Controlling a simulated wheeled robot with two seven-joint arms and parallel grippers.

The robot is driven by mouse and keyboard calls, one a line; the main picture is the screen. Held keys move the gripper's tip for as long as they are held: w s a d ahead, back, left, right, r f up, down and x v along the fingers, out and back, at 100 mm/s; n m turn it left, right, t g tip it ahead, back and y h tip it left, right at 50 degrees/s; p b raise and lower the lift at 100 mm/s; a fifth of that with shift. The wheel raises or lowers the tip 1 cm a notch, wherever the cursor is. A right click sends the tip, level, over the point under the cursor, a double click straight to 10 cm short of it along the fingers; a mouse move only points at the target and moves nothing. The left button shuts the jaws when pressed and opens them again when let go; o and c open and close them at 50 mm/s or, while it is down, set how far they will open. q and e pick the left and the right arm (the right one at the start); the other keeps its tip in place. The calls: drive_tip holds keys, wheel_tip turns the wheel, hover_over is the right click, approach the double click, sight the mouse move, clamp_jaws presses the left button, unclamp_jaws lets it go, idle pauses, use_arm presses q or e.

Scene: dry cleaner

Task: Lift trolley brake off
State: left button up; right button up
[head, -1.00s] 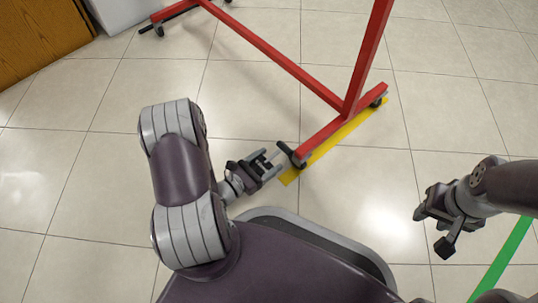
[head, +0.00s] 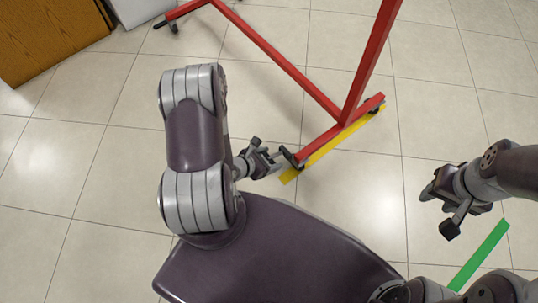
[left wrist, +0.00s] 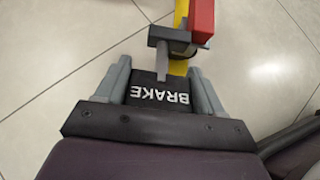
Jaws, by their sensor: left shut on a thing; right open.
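The red trolley (head: 330,133) stands on the floor; its near foot ends just ahead of my base. A black brake pedal (left wrist: 150,88) lettered "BRAKE" sits between the fingers of my left gripper (left wrist: 161,85) in the left wrist view. A grey stem (left wrist: 162,62) joins the pedal to the end of the trolley's foot. My left gripper (head: 279,159) is shut on the pedal; in the head view its fingers partly hide it. My right gripper (head: 447,200) is open and empty at the right, away from the trolley.
A yellow floor strip (head: 331,147) runs under the trolley's near foot. A green strip (head: 480,255) lies at the lower right. A wooden cabinet (head: 45,35) and a light-grey box (head: 140,8) stand at the far left. The tiled floor between is clear.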

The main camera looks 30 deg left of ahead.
idle(0.5)
use_arm(q)
drive_tip(key=o, duration=1.4)
drive_tip(key=shift+r, duration=0.1)
drive_tip(key=shift+o, duration=0.2)
drive_tip(key=p+v, duration=0.6)
drive_tip(key=v, duration=0.6)
drive_tip(key=shift+r+p, duration=0.35)
drive_tip(key=shift+r, duration=0.05)
drive_tip(key=shift+s, duration=0.1)
